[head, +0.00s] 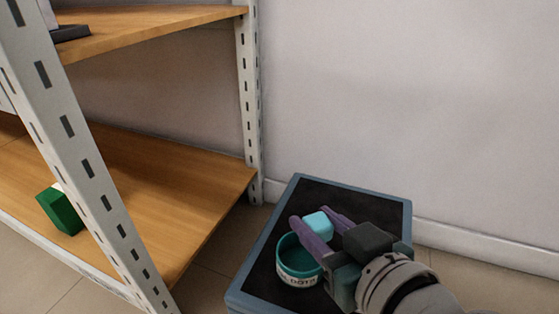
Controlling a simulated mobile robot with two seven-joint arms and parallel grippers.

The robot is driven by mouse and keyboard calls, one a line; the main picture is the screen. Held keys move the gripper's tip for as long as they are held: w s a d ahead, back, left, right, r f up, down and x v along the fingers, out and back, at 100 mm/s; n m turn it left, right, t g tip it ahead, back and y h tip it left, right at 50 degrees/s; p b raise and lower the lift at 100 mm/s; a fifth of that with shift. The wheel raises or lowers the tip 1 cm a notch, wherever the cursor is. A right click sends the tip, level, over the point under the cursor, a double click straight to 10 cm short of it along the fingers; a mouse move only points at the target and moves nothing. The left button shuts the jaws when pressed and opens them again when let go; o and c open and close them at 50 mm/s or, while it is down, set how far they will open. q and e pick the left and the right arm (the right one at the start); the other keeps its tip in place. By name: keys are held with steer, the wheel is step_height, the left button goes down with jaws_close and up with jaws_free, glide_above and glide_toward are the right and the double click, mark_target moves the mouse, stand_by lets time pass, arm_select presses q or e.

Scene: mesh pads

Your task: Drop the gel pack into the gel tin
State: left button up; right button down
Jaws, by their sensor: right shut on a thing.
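The gel pack (318,224) is a light cyan block with rounded edges, held between the purple fingers of my right gripper (322,223). The gel tin (299,264) is a round, open teal tin with a white label band whose lettering is partly hidden. It stands on the dark top of a small table. The gripper comes in from the lower right, and one finger passes over the tin's right rim. The gel pack shows just beyond the tin's far right rim; its height above the tin is hard to tell. My left gripper is not in view.
The small table (339,192) has a blue-grey raised edge and a dark mesh surface. A metal shelf unit with wooden boards (165,178) stands at left, its perforated posts close by. A green box (61,212) sits on the lower board. A pale wall is behind.

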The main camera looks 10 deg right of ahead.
steer(key=shift+c, duration=1.8)
jaws_free()
steer(key=shift+r, duration=0.1)
steer(key=shift+s+r+p, duration=0.2)
steer(key=shift+s+p, duration=0.15)
steer(key=shift+p, duration=0.1)
steer(key=p+v, duration=0.6)
steer(key=v, duration=0.3)
steer(key=shift+s+d, duration=0.1)
